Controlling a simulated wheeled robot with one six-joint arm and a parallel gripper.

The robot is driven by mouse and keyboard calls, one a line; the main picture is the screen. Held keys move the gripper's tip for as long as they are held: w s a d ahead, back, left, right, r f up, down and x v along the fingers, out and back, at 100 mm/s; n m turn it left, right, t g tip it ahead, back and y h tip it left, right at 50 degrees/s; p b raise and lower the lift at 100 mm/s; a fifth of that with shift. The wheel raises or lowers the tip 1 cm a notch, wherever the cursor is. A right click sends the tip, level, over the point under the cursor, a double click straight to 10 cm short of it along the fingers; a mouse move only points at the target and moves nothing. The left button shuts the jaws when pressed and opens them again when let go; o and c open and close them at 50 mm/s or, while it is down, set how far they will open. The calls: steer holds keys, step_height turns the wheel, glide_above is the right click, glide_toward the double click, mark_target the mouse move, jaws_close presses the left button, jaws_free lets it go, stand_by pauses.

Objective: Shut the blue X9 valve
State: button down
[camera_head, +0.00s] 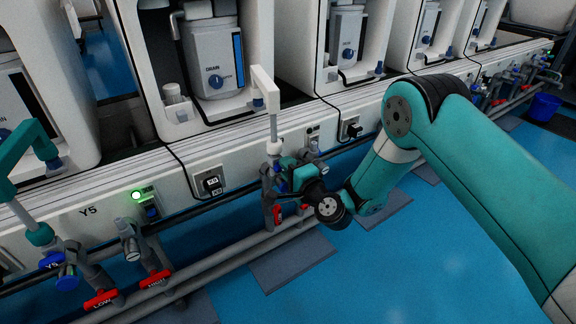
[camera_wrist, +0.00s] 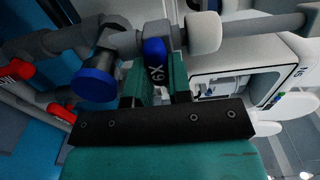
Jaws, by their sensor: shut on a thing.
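The blue X9 valve handle (camera_wrist: 156,62) is in the upper middle of the wrist view, with its white X9 lettering showing sideways. It sits on a grey pipe fitting. My gripper (camera_wrist: 156,82) has its two teal fingers on either side of the handle and is shut on it. In the head view my gripper (camera_head: 288,176) is at the pipework below the white dispensing machine. There the arm and gripper mostly hide the handle, so its angle is hard to tell.
A round blue knob (camera_wrist: 93,85) is just left of my gripper in the wrist view. Red handles (camera_head: 277,214) hang below the gripper in the head view. The blue Y5 valve (camera_head: 52,262) and red LOW handle (camera_head: 103,300) are at left. The blue floor at right is mostly clear.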

steer(key=shift+d, duration=0.1)
stand_by(0.3)
steer(key=c, duration=1)
jaws_free()
steer(key=shift+c, duration=0.2)
steer(key=shift+s+d+f+b, duration=0.1)
steer(key=shift+s+f+b, duration=0.1)
steer(key=shift+s+b, duration=0.2)
steer(key=b+v, duration=1.1)
steer(key=b, duration=0.7)
steer(key=shift+r+b, duration=0.2)
steer(key=shift+b, duration=0.1)
steer(key=shift+d, duration=0.15)
